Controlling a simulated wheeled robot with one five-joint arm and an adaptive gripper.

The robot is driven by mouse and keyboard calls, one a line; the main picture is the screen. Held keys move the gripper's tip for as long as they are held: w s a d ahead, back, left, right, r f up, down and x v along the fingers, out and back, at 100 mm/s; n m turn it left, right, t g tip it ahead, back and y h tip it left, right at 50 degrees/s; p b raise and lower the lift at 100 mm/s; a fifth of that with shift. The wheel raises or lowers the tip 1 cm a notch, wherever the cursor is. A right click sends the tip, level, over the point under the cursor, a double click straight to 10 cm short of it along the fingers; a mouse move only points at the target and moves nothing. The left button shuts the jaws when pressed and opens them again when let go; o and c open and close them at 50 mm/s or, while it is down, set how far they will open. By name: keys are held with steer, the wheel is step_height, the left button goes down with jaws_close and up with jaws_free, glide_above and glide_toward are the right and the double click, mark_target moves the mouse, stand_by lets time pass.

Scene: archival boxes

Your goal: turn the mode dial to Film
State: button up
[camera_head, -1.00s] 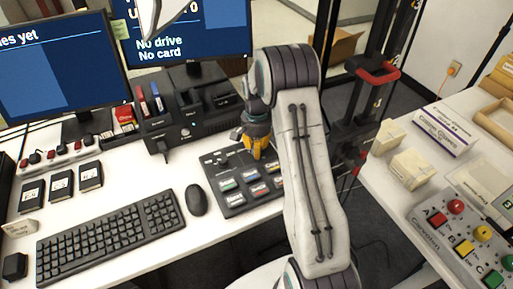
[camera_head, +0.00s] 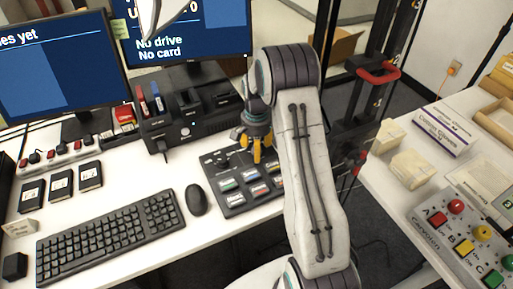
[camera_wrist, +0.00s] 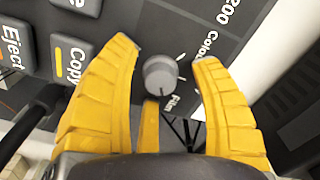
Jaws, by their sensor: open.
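The mode dial (camera_wrist: 160,75) is a small round grey knob on the dark control panel (camera_wrist: 150,25). The word Film (camera_wrist: 168,103) is printed just below it in the wrist view, and another label, partly covered, starts with "Colo" (camera_wrist: 207,47) to its upper right. My gripper (camera_wrist: 165,52) is open, its yellow fingers on either side of the dial with gaps to it. I cannot tell the dial's setting for sure. In the head view my gripper (camera_head: 257,150) is over the far right part of the panel (camera_head: 236,203) and hides the dial.
Copy (camera_wrist: 72,60) and Eject (camera_wrist: 12,45) buttons lie left of the dial in the wrist view. In the head view, a black drive unit (camera_head: 190,125) stands behind the panel, with a mouse (camera_head: 196,200) and keyboard (camera_head: 110,237) to the left.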

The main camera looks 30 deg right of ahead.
step_height(320, 180, up, 12)
stand_by(0.6)
steer(key=shift+f, duration=0.1)
stand_by(0.4)
steer(key=s+f+n, duration=0.2)
steer(key=n, duration=0.1)
steer(key=s+a+f+n+g, duration=0.1)
steer(key=s+f+n, duration=0.1)
steer(key=s+n, duration=0.1)
steer(key=shift+s+a+f, duration=0.1)
steer(key=shift+f, duration=0.3)
steer(key=s+a+r+n+p, duration=0.1)
steer(key=s+a+r, duration=0.15)
steer(key=s, duration=0.45)
steer(key=s+a+r+n+p, duration=0.1)
steer(key=s+a+r, duration=0.1)
steer(key=s+r, duration=0.3)
steer(key=s+a+r+n+p, duration=0.2)
steer(key=s+r, duration=0.1)
steer(key=s, duration=0.5)
step_height(320, 180, up, 8)
steer(key=s+a+t+p, duration=0.2)
steer(key=t, duration=0.2)
steer(key=shift+a+r+n+p, duration=0.15)
steer(key=shift+a+n+p, duration=0.15)
steer(key=shift+n+p, duration=0.1)
